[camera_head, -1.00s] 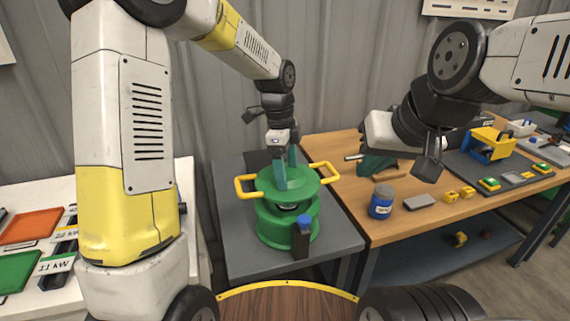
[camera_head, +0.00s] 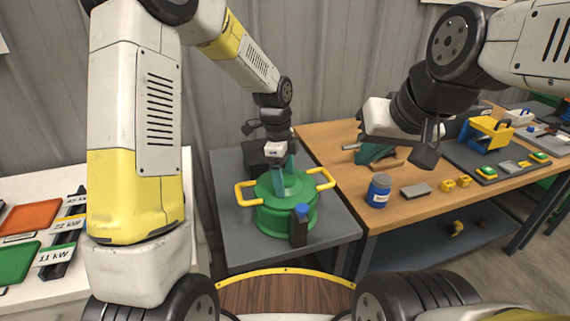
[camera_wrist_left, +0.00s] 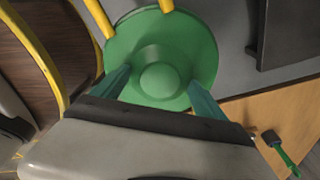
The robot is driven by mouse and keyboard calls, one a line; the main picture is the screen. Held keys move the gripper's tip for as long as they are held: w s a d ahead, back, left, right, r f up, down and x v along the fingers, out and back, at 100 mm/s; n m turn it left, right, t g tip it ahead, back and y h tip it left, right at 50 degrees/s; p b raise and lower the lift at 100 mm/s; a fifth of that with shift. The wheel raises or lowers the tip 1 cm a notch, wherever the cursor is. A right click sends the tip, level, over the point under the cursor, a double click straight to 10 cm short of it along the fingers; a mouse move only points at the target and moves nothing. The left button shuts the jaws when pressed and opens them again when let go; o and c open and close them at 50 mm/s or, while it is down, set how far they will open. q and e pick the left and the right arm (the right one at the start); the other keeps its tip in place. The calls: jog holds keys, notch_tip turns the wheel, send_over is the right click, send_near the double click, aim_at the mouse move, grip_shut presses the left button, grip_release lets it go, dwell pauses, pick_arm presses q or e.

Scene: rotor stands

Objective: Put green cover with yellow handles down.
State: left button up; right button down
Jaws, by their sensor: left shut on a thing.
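The green cover (camera_head: 264,188) has a raised round hub and two yellow handles, one on each side. It sits level on the green round body (camera_head: 270,220) on the grey table, with no clear gap between them. My left gripper (camera_head: 285,178) points down from above and is shut on the cover's hub. In the left wrist view the cover (camera_wrist_left: 130,40) lies below the teal fingers (camera_wrist_left: 157,92), which flank the hub. My right gripper (camera_head: 375,152) hangs over the wooden table, away from the cover; its finger opening is unclear.
A dark post with a blue top (camera_head: 299,226) stands against the front of the green body. The wooden table (camera_head: 345,185) at right holds a blue jar (camera_head: 379,190), a grey block (camera_head: 415,191) and small yellow parts.

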pick_arm(q)
jog(key=shift+f, duration=0.1)
jog(key=o, duration=2)
jog(key=shift+c, duration=0.2)
notch_tip(320, 180, up, 12)
jog(key=a, duration=0.1)
jog(key=s+a+r+n+t, duration=0.3)
jog(key=s+a+n, duration=0.3)
jog(key=s+n, duration=0.4)
jog(key=s+a+r+n+t, duration=0.3)
jog(key=s+a+r+n, duration=0.2)
jog(key=s+a+n, duration=0.2)
jog(key=shift+s+r+n+t+h, duration=0.2)
jog(key=shift+s+n+t+h, duration=0.15)
jog(key=shift+s+n, duration=1.25)
jog(key=shift+w, duration=0.25)
